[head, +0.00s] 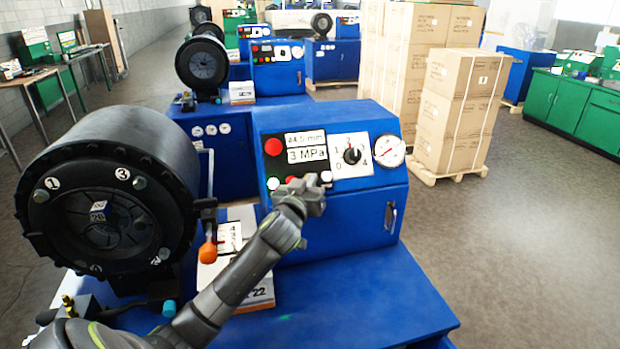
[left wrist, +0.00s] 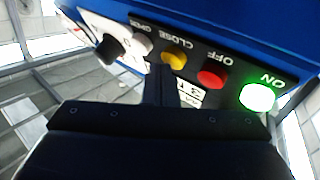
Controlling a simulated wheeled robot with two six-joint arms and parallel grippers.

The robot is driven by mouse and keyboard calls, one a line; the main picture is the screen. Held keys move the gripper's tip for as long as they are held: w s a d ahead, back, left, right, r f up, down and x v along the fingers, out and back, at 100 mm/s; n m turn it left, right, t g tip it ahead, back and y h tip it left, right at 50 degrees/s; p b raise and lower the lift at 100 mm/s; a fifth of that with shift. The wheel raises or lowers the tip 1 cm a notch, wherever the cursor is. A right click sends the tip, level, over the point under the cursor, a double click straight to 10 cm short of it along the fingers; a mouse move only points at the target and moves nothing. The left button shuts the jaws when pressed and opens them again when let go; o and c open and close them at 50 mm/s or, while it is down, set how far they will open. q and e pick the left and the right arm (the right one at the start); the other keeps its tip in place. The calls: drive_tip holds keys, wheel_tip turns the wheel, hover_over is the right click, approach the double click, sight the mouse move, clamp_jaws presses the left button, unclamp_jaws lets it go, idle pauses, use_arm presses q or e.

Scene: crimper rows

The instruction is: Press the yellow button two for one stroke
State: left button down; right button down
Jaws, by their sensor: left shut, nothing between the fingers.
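The yellow button (left wrist: 175,56), labelled CLOSE, is on the control panel in the left wrist view, between the red OFF button (left wrist: 212,77) and the white OPEN button (left wrist: 142,41). The ON button (left wrist: 258,97) glows green. My left gripper (left wrist: 166,82) is shut and empty, its fingertips close to the yellow button; I cannot tell whether they touch it. In the head view my left gripper (head: 312,192) is in front of the button row of the near blue machine (head: 350,222) and hides the yellow button. My right gripper is not in view.
The panel has a rotary knob (head: 352,155), a gauge (head: 389,150) and a large red button (head: 273,147). A black crimping head (head: 110,190) is on the left, with an orange-tipped lever (head: 208,252) beside it. Cartons (head: 460,110) on a pallet stand behind right.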

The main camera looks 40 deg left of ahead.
use_arm(q)
drive_tip(key=shift+s+d+r+p, duration=0.35)
drive_tip(key=shift+s+d, duration=0.05)
drive_tip(key=s+d+r+p, duration=0.2)
drive_tip(key=d+p, duration=0.1)
drive_tip(key=shift+s+d+r+p, duration=0.1)
drive_tip(key=shift+s+r+p, duration=0.2)
drive_tip(key=shift+s+r, duration=0.1)
drive_tip(key=shift+f, duration=0.1)
idle(1.0)
